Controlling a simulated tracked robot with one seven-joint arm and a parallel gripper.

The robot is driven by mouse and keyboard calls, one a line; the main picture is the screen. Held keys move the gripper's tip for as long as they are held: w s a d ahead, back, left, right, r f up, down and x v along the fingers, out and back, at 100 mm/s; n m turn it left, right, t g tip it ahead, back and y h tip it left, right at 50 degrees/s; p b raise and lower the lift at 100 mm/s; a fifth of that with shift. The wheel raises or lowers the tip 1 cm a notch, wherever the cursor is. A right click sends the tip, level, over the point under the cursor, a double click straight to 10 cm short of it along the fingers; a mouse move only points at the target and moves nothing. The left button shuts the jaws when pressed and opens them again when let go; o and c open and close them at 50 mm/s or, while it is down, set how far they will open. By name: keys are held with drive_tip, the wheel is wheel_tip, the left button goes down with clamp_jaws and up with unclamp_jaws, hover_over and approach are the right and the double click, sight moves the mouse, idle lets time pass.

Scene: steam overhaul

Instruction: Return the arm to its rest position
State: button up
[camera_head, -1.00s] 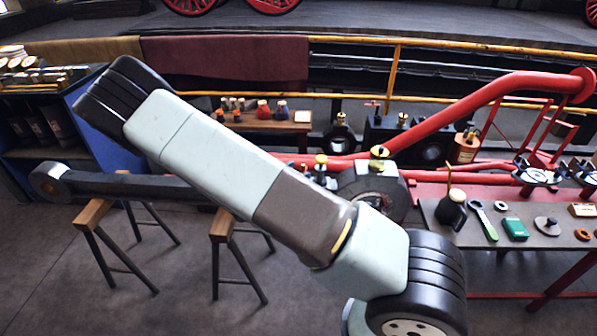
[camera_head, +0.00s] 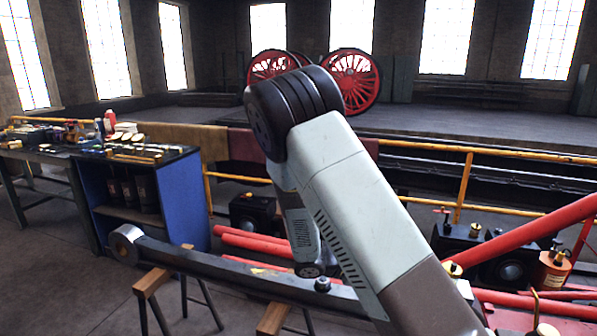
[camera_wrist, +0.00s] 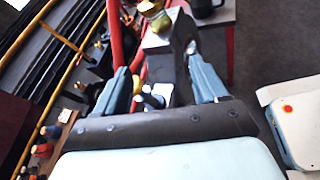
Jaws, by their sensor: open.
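My arm crosses the middle of the head view, with its elbow raised and a further link hanging down behind it. My gripper (camera_wrist: 157,58) shows in the wrist view with its two blue-grey fingers spread apart. Nothing is held between them. A grey metal block with a brass fitting (camera_wrist: 157,22) lies beyond and between the fingers; I cannot tell the exact distance. In the head view the gripper itself is hidden or cannot be made out.
A long dark rod (camera_head: 225,268) lies across wooden-topped trestles (camera_head: 152,283). A blue-sided shelf unit (camera_head: 178,200) stands at the left. Red pipes (camera_head: 530,235) and a yellow railing (camera_head: 463,190) are at the right. Small bottles (camera_wrist: 42,150) sit on a shelf at lower left.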

drive_tip(key=s+r+m+t+y, duration=0.1)
drive_tip(key=s+r+m+y, duration=0.6)
drive_tip(key=s+r, duration=0.5)
drive_tip(key=s+d+r+m+t+y, duration=0.1)
drive_tip(key=s+r+m+t+y, duration=0.1)
drive_tip(key=s+r+m+y, duration=0.5)
drive_tip(key=shift+s+d+r+m+t, duration=0.15)
drive_tip(key=shift+s+r+m, duration=0.4)
drive_tip(key=shift+s+r, duration=1.5)
drive_tip(key=shift+s+d+r+m+t, duration=0.15)
drive_tip(key=shift+s+r+m, duration=0.55)
drive_tip(key=shift+r, duration=2.55)
drive_tip(key=shift+s, duration=0.1)
